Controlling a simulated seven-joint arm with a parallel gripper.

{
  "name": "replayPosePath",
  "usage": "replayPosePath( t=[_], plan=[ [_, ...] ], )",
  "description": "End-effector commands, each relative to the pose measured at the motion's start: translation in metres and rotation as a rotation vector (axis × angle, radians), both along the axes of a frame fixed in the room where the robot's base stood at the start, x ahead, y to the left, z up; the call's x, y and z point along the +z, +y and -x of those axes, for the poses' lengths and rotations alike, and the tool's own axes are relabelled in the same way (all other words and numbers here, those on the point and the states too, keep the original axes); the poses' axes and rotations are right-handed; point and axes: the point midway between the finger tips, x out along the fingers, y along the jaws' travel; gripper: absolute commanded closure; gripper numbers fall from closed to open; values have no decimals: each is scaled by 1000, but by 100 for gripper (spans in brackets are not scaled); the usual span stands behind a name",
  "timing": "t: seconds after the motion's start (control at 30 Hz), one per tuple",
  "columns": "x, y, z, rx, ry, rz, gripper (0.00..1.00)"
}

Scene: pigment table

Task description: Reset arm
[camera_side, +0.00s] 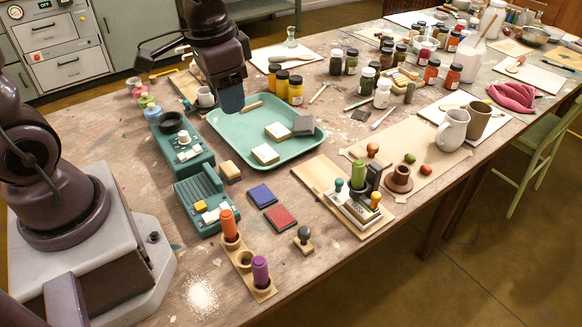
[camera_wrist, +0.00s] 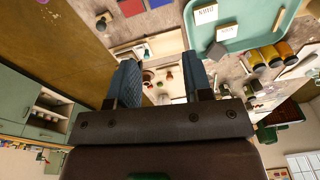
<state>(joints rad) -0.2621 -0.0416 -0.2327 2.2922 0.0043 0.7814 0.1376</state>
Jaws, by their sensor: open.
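My gripper (camera_side: 231,100) hangs above the table, over the left part of the teal tray (camera_side: 222,133) in the side view. Its blue fingers overlap each other there. In the wrist view my gripper (camera_wrist: 162,70) shows its two blue fingers well apart, with nothing held between them. The table lies beyond the fingertips. In the side view the tray holds two pale blocks (camera_side: 265,154), a grey block (camera_side: 303,125) and a small wooden piece (camera_side: 251,107). The gripper appears clear of the tray and everything on it.
Teal devices (camera_side: 199,199) stand left of the tray. A wooden holder (camera_side: 245,268) with orange and purple stamps is at the front edge. Yellow jars (camera_side: 295,90) stand behind the tray. A cream pitcher (camera_side: 452,130) and brown cup (camera_side: 478,119) are at the right.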

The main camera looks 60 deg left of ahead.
Motion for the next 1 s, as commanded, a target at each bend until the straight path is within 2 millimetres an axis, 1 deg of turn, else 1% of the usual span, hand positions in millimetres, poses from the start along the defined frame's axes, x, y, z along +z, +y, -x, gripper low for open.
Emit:
replayPosePath(
  t=[0.03,0.2,0.3,0.4,0.6,1.0],
  plan=[
    [15,1,13,36,-33,-14,54],
    [51,1,54,139,-139,-11,54],
    [67,0,72,155,-214,8,54],
    [80,-3,82,142,-291,28,54],
    [97,-8,88,113,-382,49,54],
    [98,-9,88,103,-384,48,54]
  ],
)
